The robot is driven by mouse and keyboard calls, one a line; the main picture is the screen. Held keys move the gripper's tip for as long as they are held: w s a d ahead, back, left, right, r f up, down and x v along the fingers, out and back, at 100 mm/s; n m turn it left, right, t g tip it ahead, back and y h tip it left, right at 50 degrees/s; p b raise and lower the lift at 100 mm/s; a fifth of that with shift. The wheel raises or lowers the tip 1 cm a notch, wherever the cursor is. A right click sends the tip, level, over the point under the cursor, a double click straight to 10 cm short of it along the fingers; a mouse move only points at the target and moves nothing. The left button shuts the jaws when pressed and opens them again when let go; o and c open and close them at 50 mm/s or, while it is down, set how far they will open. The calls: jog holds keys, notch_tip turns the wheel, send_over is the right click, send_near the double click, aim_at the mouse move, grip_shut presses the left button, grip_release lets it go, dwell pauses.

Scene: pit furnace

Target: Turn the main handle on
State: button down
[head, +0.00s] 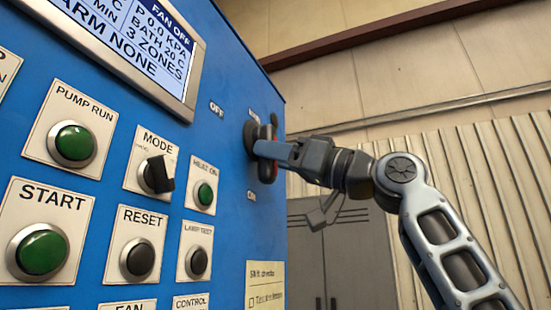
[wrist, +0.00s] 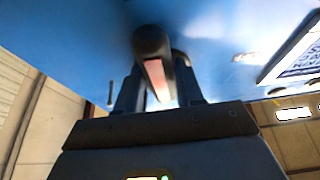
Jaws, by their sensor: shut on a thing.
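The main handle (head: 267,168) is a dark rotary handle with a reddish strip, mounted near the right edge of the blue panel. An OFF label is at its upper left and an ON label below it. My gripper (head: 262,150) reaches in from the right and is shut on the handle. In the wrist view the handle (wrist: 152,62) stands between the two fingers of my gripper (wrist: 160,90), its reddish face showing. The fingers partly hide the handle in the head view, so its exact angle is hard to tell.
The blue panel (head: 232,130) carries a MODE knob (head: 157,174), green PUMP RUN (head: 73,143) and START (head: 41,252) buttons, a black RESET button (head: 138,258) and a display (head: 140,40) reading ALARM NONE. A grey cabinet (head: 345,260) stands behind. Open space lies right of the panel.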

jog(key=shift+f, duration=0.1)
dwell(0.3)
jog(key=c, duration=0.8)
grip_release()
jog(key=b+v, duration=0.1)
jog(key=v, duration=0.6)
jog(key=shift+d, duration=0.4)
jog(key=shift+f, duration=0.1)
